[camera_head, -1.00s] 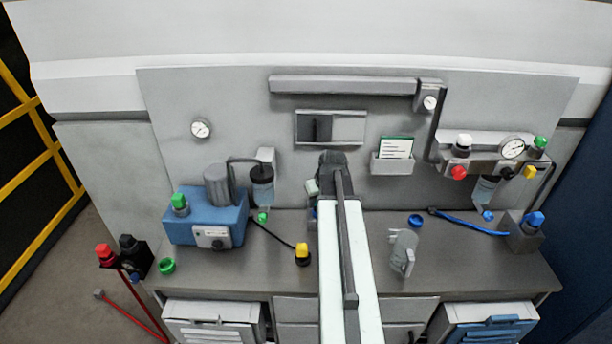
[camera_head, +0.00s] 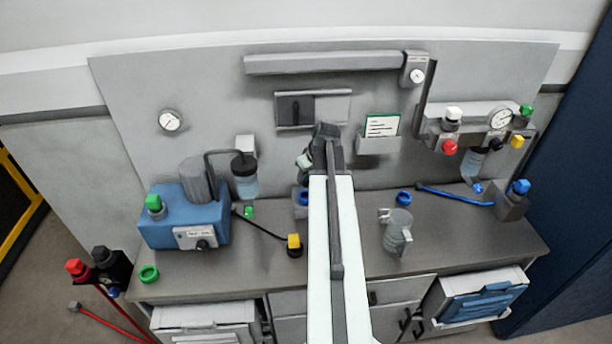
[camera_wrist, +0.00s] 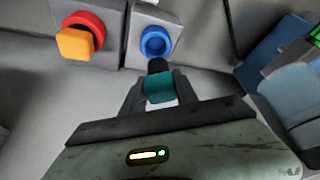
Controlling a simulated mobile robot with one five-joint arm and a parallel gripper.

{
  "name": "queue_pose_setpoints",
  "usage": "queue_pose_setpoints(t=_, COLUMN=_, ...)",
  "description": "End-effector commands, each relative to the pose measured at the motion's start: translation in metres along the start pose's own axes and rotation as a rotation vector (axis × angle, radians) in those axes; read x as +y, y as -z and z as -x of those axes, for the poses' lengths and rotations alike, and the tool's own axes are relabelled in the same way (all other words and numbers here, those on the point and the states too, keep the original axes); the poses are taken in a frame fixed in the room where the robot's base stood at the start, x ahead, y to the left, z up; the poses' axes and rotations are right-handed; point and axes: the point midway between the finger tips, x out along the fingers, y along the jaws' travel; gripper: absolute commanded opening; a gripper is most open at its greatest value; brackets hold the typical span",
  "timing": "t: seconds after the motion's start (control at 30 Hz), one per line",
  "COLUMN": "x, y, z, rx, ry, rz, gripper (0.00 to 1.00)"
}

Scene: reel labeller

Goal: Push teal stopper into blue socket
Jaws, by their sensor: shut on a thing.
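In the wrist view my gripper (camera_wrist: 159,92) is shut on the teal stopper (camera_wrist: 158,86), which has a dark tip and a pale part below the teal. The blue socket (camera_wrist: 156,43) is a ring with a recess on a grey block, just beyond the tip. The tip points at the socket's lower edge and looks outside the recess; I cannot tell whether they touch. In the head view my gripper (camera_head: 326,140) is at the end of my white arm, and the blue socket (camera_head: 303,198) is partly hidden beside the arm.
A red socket (camera_wrist: 97,27) with an orange plug (camera_wrist: 75,44) is left of the blue one. The bench (camera_head: 275,275) also holds a blue machine (camera_head: 165,234), a black-and-yellow plug (camera_head: 294,246), a clear jug (camera_head: 397,232) and a loose blue ring (camera_head: 404,198).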

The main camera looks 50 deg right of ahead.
Motion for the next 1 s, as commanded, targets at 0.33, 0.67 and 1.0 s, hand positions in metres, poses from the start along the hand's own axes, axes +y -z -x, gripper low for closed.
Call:
queue_pose_setpoints(t=0.33, x=-0.002, y=-0.002, z=-0.007, rx=0.000, ry=0.001, rz=0.002, gripper=0.00)
queue_pose_setpoints(t=0.67, x=-0.002, y=-0.005, z=-0.016, rx=0.000, ry=0.001, rz=0.003, gripper=0.00)
queue_pose_setpoints(t=1.0, x=-0.003, y=-0.010, z=-0.029, rx=0.000, ry=0.001, rz=0.003, gripper=0.00)
